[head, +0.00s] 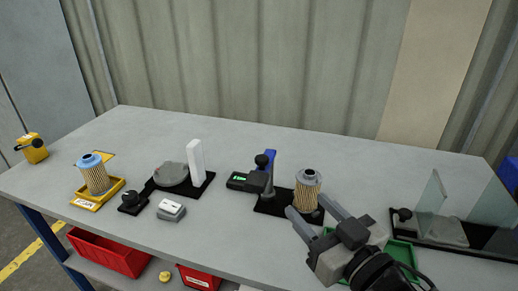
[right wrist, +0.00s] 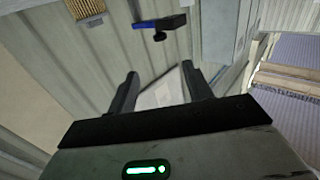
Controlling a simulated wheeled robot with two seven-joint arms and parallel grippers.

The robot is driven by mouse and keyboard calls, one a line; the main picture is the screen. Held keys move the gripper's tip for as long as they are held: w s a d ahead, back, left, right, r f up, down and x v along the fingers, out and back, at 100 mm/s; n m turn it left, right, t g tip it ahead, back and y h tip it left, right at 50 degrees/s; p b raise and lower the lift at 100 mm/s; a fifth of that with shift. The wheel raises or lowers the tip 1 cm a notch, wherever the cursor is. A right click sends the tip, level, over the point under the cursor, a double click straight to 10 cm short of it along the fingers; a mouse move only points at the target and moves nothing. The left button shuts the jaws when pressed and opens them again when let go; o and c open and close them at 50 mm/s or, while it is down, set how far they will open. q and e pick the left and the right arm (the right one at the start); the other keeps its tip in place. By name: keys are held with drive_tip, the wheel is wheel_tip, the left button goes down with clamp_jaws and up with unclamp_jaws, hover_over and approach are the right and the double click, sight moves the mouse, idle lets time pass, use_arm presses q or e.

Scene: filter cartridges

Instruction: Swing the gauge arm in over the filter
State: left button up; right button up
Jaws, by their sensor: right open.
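A filter (head: 308,188) with tan pleats and a grey cap stands upright on a black base. The gauge head points left, apart from the filter. In the right wrist view a blue bar with a dark block (right wrist: 172,22) and pleats of a filter (right wrist: 85,9) show at the top. My right gripper (head: 309,206) is open and empty, just in front of the filter. My left gripper is out of view.
A blue-capped filter (head: 92,174) stands in a yellow tray (head: 84,203) at left. A grey disc (head: 171,174) and white block (head: 196,160) are between. A glass panel (head: 430,193) stands at right. The table's back strip is clear.

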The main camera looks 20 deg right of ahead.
sight(265, 162)
drive_tip(key=w+a, duration=0.1)
drive_tip(key=w, duration=0.3)
drive_tip(key=w+a, duration=0.1)
drive_tip(key=w, duration=0.4)
drive_tip(key=w+b, duration=0.1)
drive_tip(key=w, duration=0.4)
drive_tip(key=shift+w+a, duration=0.1)
drive_tip(key=shift+a, duration=0.3)
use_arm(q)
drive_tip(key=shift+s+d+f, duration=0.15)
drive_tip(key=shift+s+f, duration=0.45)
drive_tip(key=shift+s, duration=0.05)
use_arm(e)
drive_tip(key=shift+w+a, duration=0.1)
drive_tip(key=shift+w, duration=0.25)
drive_tip(key=shift+c, duration=0.3)
clamp_jaws()
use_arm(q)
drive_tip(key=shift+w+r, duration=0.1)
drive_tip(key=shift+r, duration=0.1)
